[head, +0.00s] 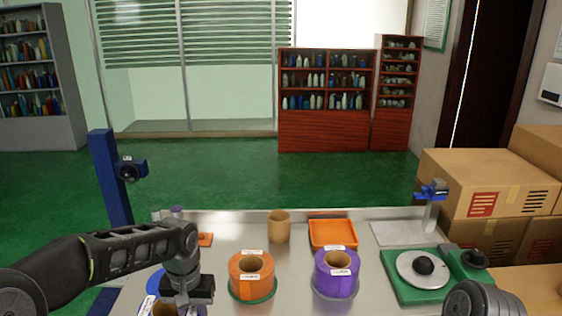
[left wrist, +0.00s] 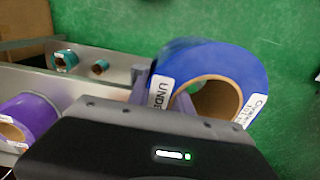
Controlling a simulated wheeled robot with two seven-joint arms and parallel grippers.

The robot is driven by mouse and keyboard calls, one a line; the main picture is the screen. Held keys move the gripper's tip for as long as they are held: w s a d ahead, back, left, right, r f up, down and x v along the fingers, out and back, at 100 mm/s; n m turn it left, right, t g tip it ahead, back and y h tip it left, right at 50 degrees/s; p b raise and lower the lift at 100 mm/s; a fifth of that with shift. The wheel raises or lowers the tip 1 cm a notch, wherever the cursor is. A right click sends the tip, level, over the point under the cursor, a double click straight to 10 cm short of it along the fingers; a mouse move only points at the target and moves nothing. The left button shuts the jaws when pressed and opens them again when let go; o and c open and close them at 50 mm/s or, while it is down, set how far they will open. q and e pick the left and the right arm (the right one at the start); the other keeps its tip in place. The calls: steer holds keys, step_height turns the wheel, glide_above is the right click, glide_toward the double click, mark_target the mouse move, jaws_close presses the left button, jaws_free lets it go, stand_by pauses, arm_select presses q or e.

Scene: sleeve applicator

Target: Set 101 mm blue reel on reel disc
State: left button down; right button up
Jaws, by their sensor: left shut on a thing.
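The blue reel (left wrist: 215,57) has a brown cardboard core and white labels. In the left wrist view it sits just beyond my left gripper (left wrist: 170,97), which is shut on its near wall. In the head view the gripper (head: 180,303) is at the bottom left and hides most of the reel; a blue edge and white label (head: 149,304) show beside it. A grey reel disc (head: 413,270) with a black hub lies on a green base (head: 396,291) at the right of the table, far from the reel. My right gripper is out of view.
An orange reel (head: 240,286) and a purple reel (head: 325,285) stand between my left gripper and the disc. Behind them are a tan cup (head: 279,229) and an orange tray (head: 333,233). A blue post (head: 106,180) rises at left. My right arm shows at bottom right.

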arm_select(q)
steer(key=shift+r, duration=0.1)
steer(key=s+f, duration=0.4)
steer(key=f, duration=1.1)
steer(key=shift+a, duration=0.1)
